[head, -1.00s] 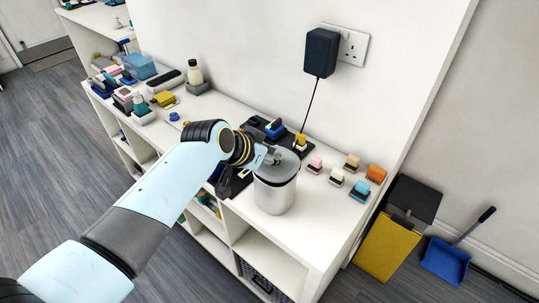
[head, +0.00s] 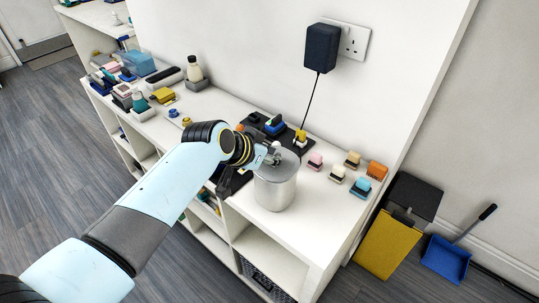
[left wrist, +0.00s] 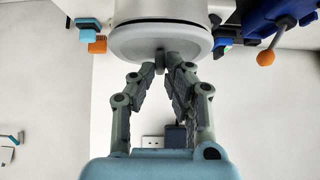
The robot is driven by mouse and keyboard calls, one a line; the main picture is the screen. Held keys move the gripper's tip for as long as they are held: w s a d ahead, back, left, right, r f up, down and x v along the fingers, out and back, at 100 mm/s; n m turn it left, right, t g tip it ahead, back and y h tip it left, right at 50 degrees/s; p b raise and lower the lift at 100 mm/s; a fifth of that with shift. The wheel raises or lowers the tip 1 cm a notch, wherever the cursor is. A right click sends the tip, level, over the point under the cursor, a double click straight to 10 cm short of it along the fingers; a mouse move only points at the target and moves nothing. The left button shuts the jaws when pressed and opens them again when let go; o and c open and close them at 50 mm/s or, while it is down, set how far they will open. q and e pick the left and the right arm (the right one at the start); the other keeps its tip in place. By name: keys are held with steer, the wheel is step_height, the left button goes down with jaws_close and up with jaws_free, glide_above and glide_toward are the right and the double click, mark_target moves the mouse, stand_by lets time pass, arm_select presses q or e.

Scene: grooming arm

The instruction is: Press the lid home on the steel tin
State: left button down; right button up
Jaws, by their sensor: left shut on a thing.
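The steel tin (head: 274,194) stands upright on the white shelf top near its front edge. Its grey lid (head: 284,165) lies on the tin's mouth and looks level, with no clear dark gap in the head view. In the left wrist view the lid (left wrist: 135,45) is at the top, with a thin dark line behind its rim. My left gripper (head: 270,157) is over the lid from the left. In the left wrist view its fingertips (left wrist: 161,62) are closed on the small knob in the lid's middle. My right gripper is not in view.
Small coloured blocks, including an orange one (head: 377,170) and a blue one (head: 360,188), stand right of the tin. A dark tray (head: 292,142) with tools lies behind it. A black plug adapter (head: 321,48) hangs on the wall, its cord running down. The shelf's front edge is close.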

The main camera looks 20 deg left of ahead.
arm_select(q)
steer(key=shift+f, duration=0.15)
steer(key=c, duration=1.8)
jaws_free()
steer(key=o, duration=0.5)
steer(key=shift+o, duration=0.2)
steer(key=v, duration=1.2)
steer(key=shift+f, duration=0.1)
